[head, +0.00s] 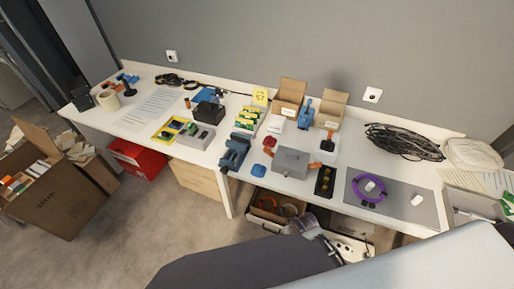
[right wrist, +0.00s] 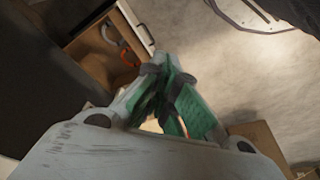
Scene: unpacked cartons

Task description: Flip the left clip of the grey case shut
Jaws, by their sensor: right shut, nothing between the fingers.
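The grey case (head: 291,162) sits on the white table near its front edge, right of the middle in the head view. My left gripper is in neither view.

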